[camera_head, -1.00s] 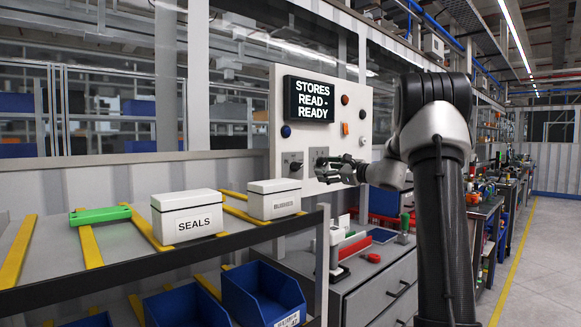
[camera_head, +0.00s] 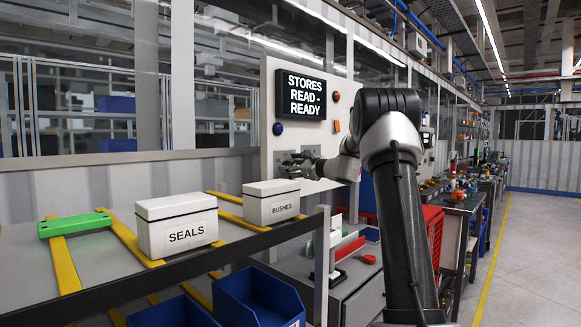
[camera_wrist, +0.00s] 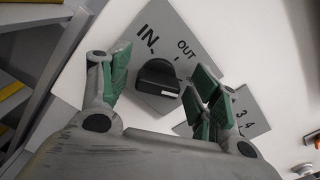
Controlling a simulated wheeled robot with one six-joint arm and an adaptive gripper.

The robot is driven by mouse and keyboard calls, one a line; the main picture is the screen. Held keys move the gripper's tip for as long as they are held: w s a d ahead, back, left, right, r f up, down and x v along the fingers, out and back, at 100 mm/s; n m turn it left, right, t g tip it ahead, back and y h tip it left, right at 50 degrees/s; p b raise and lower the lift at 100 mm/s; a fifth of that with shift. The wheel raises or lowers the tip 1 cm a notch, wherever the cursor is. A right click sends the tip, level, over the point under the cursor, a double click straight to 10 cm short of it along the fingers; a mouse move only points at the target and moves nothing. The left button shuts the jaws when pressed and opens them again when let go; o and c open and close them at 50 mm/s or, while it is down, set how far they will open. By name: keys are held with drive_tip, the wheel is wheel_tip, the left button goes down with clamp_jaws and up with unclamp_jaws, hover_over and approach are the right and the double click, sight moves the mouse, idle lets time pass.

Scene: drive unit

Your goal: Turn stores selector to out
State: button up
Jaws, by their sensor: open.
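The stores selector (camera_wrist: 158,77) is a black knob on a grey plate (camera_wrist: 185,38) marked IN and OUT. The wrist view shows it between my open fingers, with a gap on each side. A pale mark shows on the knob's lower edge; I cannot tell for certain which label it points to. My gripper (camera_wrist: 163,72) has green finger pads and is empty. In the head view my gripper (camera_head: 303,165) is in front of the white panel (camera_head: 268,75) and hides most of the selector area.
A second grey plate (camera_wrist: 243,112) with numbers is beside the right finger. The display (camera_head: 304,96) reads STORES READ - READY. A blue bin (camera_head: 258,296) is below.

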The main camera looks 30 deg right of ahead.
drive_tip(key=shift+w+a, duration=0.1)
drive_tip(key=shift+w, duration=0.1)
drive_tip(key=c, duration=1)
drive_tip(key=n, duration=0.5)
drive_tip(key=shift+a+f+n, duration=0.1)
drive_tip(key=shift+f+n, duration=0.05)
drive_tip(key=shift+n, duration=0.25)
drive_tip(key=n, duration=0.5)
drive_tip(key=shift+f+n, duration=0.2)
drive_tip(key=shift+n, duration=0.2)
drive_tip(key=shift+s, duration=0.1)
